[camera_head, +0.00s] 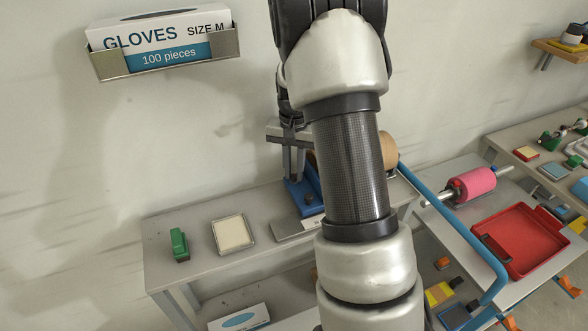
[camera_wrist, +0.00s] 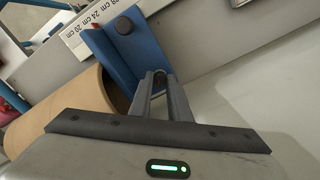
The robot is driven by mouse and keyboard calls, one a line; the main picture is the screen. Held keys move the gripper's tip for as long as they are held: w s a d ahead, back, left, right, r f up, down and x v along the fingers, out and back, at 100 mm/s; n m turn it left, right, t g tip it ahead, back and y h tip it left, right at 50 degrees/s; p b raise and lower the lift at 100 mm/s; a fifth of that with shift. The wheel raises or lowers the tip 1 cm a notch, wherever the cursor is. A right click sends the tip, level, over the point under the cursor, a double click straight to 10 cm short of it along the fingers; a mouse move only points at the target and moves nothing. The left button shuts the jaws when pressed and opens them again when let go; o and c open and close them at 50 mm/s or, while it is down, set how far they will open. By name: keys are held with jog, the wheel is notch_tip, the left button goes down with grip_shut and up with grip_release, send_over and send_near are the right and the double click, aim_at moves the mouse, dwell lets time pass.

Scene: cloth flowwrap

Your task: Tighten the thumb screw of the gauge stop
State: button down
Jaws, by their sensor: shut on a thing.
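The gauge stop is a blue angled block; it stands on the back bench in the head view (camera_head: 303,196) and fills the upper middle of the wrist view (camera_wrist: 128,62). A round dark knob (camera_wrist: 124,26) sits on its face, apart from my fingers. My gripper (camera_wrist: 159,76) is at the block's right edge, its fingers close together on a small dark rounded piece between the tips. That piece looks like the thumb screw, but the fingers hide most of it. In the head view my gripper (camera_head: 290,140) is above the block, partly behind my arm.
A ruler scale (camera_wrist: 95,20) runs behind the block. A tan roll (camera_wrist: 75,103) lies close left of my gripper; it shows in the head view (camera_head: 388,150) too. A green object (camera_head: 179,245) and a framed cream pad (camera_head: 231,234) lie on the bench's left. A glove box (camera_head: 160,35) hangs above.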

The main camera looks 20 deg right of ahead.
aim_at(294, 176)
jog(key=c, duration=1.7)
grip_release()
jog(key=shift+o, duration=0.2)
jog(key=shift+r, duration=0.15)
notch_tip(294, 176, up, 17)
jog(key=p, duration=0.1)
jog(key=shift+r, duration=0.15)
jog(key=s+a+r+n+t+p, duration=0.25)
jog(key=s+a+r, duration=0.3)
jog(key=s, duration=0.35)
jog(key=s+a+r+n+t+p, duration=0.1)
jog(key=s+a+r+n+t, duration=0.2)
jog(key=s+r, duration=0.4)
jog(key=s+a+f+n+p, duration=0.1)
jog(key=s+a+f+n, duration=0.1)
jog(key=s, duration=0.6)
jog(key=shift+a+f, duration=0.35)
jog(key=shift+a, duration=0.1)
